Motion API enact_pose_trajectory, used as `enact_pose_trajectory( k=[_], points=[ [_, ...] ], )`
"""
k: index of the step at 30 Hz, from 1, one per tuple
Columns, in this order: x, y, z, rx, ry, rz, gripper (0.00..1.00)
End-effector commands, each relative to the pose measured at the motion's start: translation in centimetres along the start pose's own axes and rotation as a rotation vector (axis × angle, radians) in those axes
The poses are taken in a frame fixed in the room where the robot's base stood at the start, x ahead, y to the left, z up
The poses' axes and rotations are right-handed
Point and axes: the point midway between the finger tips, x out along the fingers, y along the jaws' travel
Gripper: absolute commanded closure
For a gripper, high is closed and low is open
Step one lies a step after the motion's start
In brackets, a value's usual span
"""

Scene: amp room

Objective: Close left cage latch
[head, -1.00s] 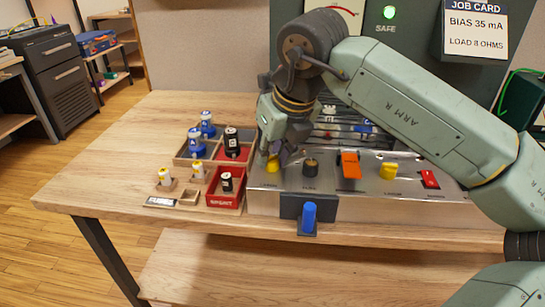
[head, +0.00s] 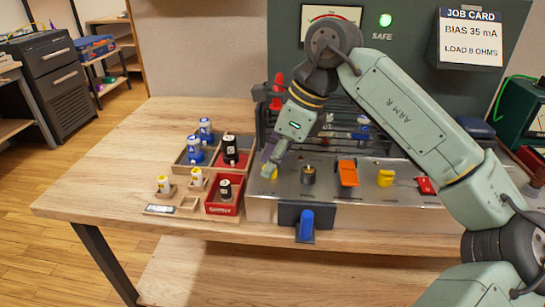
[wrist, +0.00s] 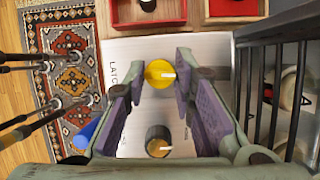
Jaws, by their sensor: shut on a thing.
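The left latch is a round yellow knob (head: 268,172) at the left end of the steel panel, largely hidden by my fingers in the head view. In the wrist view the yellow knob (wrist: 157,74) has a white mark pointing right, beside lettering that starts "LATC". My gripper (wrist: 161,66) is shut on it, one purple-padded finger on each side. In the head view my gripper (head: 269,160) comes down on the knob from above. A second yellow knob (head: 385,178) sits further right on the panel. The cage's dark bars (wrist: 272,90) stand on the wrist view's right.
A black knob (head: 308,175), an orange lever (head: 347,173) and a red switch (head: 426,186) sit along the panel. A blue lever (head: 306,225) is at its front. Trays with several tubes stand left, including a red tray (head: 224,208). The table's far left is clear.

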Motion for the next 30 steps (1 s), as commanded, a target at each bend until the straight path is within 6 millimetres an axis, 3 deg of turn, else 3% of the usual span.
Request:
enact_pose_trajectory(
  k=[22, 23, 30],
  points=[
    [-0.01, -0.07, 0.05, -0.085, 0.0, 0.034, 1.0],
    [-0.01, -0.07, 0.05, -0.085, -0.001, 0.034, 0.75],
    [0.0, -0.06, 0.03, -0.084, 0.0, 0.034, 0.59]
  ],
)
